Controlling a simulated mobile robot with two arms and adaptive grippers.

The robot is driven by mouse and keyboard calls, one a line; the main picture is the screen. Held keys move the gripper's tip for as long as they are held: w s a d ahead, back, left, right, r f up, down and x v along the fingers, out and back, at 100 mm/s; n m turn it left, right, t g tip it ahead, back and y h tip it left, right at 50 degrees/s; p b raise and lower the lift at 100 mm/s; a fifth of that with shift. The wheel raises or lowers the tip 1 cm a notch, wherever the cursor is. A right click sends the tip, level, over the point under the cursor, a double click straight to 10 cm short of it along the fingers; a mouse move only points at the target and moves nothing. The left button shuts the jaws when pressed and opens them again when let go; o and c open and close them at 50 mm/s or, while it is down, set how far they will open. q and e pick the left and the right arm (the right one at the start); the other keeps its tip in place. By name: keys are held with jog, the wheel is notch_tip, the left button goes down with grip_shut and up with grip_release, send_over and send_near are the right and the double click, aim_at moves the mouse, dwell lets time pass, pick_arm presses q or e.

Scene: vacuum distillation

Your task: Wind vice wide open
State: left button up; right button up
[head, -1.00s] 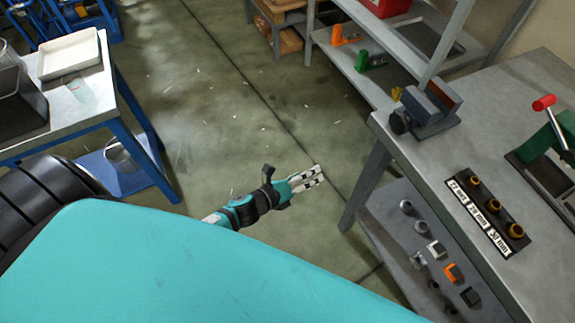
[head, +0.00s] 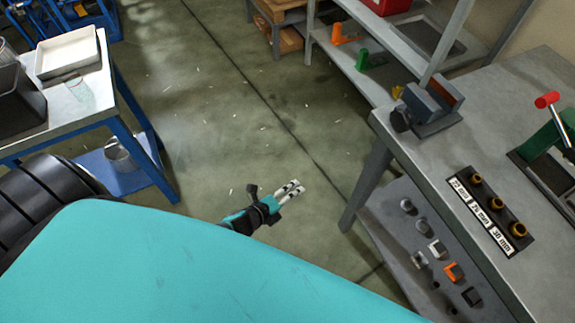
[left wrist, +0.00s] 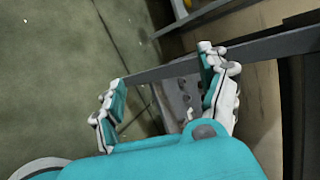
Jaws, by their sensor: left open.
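The vice (head: 430,103) is a grey-blue block with a brownish jaw face, on the left back corner of the grey workbench. A dark round knob (head: 401,119) is on its left end. My left gripper (head: 295,188) is over the floor, to the left of the bench and apart from the vice. In the left wrist view the two fingers of my left gripper (left wrist: 160,75) are spread with nothing held between them. The vice cannot be made out in that view. My right gripper is not in view.
The grey workbench (head: 440,150) carries a black holder (head: 488,212) with brass-coloured rings and a green press with a red-tipped lever (head: 546,100). A blue-framed table (head: 85,115) stands at left. The floor between is clear. Shelves stand at the back.

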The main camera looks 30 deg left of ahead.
aim_at(397, 123)
pick_arm(q)
jog(key=shift+o, duration=0.2)
jog(key=w+d+r+m+t+h+b, duration=0.1)
jog(key=w+d+r+m+t+h, duration=0.1)
jog(key=w+r+m, duration=0.55)
jog(key=s+d+r+m+h+b, duration=0.1)
jog(key=d+r+m+h, duration=0.2)
jog(key=r, duration=0.4)
jog(key=s+d+r+m+t+h, duration=0.1)
jog(key=d+r+m, duration=0.1)
jog(key=r+m, duration=0.4)
jog(key=s+d+r+m+h+b, duration=0.1)
jog(key=s+d+r+m+h, duration=0.15)
jog(key=r, duration=0.55)
jog(key=shift+y, duration=0.45)
jog(key=p+x, duration=0.3)
jog(key=x, duration=1.3)
jog(key=shift+w+f, duration=0.15)
jog(key=shift+w, duration=0.15)
jog(key=shift+x, duration=0.85)
jog(key=shift+s, duration=0.1)
jog(key=c, duration=1.2)
